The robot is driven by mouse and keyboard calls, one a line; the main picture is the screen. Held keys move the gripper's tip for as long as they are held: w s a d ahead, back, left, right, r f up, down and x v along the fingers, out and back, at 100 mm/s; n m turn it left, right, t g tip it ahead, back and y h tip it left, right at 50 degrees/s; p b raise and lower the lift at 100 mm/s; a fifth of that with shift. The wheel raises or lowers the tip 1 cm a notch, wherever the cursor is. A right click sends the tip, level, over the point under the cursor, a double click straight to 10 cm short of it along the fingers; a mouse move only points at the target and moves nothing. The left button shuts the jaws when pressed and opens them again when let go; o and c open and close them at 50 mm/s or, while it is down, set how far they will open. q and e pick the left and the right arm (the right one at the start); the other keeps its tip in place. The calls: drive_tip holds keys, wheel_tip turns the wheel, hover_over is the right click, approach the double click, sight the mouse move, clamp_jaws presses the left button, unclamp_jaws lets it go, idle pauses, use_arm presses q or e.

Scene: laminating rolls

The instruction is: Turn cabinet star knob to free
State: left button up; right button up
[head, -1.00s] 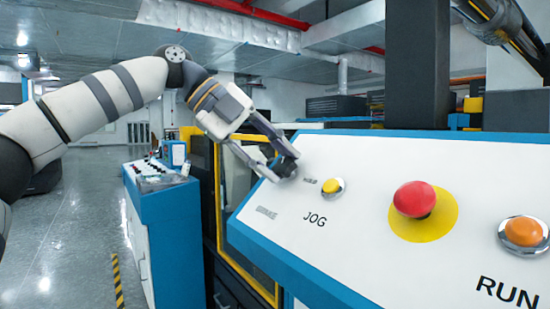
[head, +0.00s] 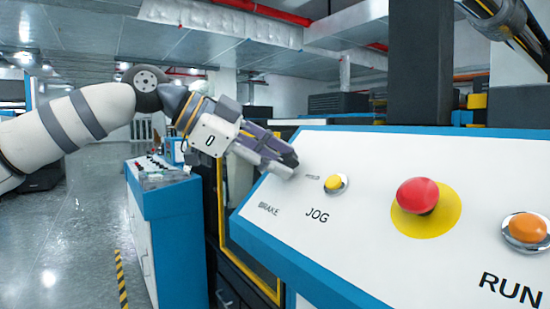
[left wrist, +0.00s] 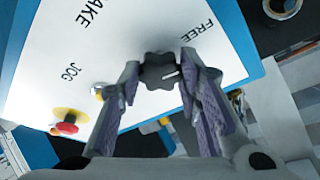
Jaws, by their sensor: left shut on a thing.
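The dark star knob (left wrist: 158,70) sits on the white sloped panel (head: 385,165), between the fingertips of my left gripper (left wrist: 160,72) in the left wrist view. The gripper is shut on the knob. A short white mark on the knob points right, roughly toward the side where the FREE label (left wrist: 197,30) is printed. In the head view my left gripper (head: 281,160) reaches the panel's upper left corner, and its fingers hide the knob. The BRAKE label (head: 268,208) lies just below the fingers. My right gripper is not in view.
A yellow JOG button (head: 334,183) stands close to the right of the fingers. A red mushroom button (head: 418,196) and an orange RUN button (head: 525,228) are further right. A blue cabinet (head: 165,225) stands at the left, with open floor beside it.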

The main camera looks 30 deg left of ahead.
use_arm(q)
drive_tip(key=shift+d+f+n, duration=0.1)
drive_tip(key=shift+n, duration=1.1)
drive_tip(key=shift+t+y, duration=0.3)
drive_tip(key=shift+t, duration=0.1)
drive_tip(key=o, duration=1.1)
drive_tip(key=shift+o, duration=0.2)
drive_tip(key=v, duration=1.2)
